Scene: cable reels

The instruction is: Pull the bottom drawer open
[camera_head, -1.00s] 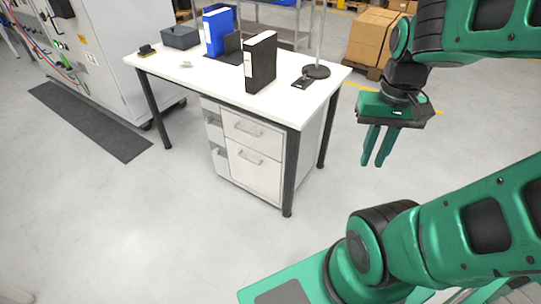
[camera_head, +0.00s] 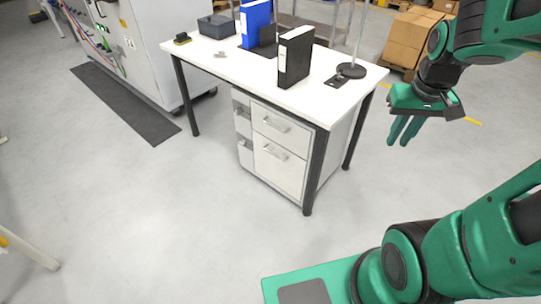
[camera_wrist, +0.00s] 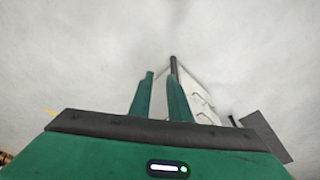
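The white drawer cabinet stands under the desk. Its bottom drawer (camera_head: 280,174) looks shut, with a metal bar handle (camera_head: 273,154) near its top edge. The smaller top drawer (camera_head: 283,130) above also looks shut. My gripper (camera_head: 403,132) is open and empty, to the right of the desk in the head view, well apart from the drawers, fingers pointing down. In the wrist view, the two green fingers (camera_wrist: 160,78) stand apart with nothing between them. The drawer fronts show there small and tilted, right of the fingers, with the bottom drawer's identity unclear.
The white desk (camera_head: 240,78) bears binders, a grey box (camera_head: 217,26) and a stand base (camera_head: 351,70). A dark desk leg (camera_head: 316,172) stands at the cabinet's right front corner. Grey floor before the drawers is clear. Cardboard boxes (camera_head: 413,36) stand behind; a pale leg shows lower left.

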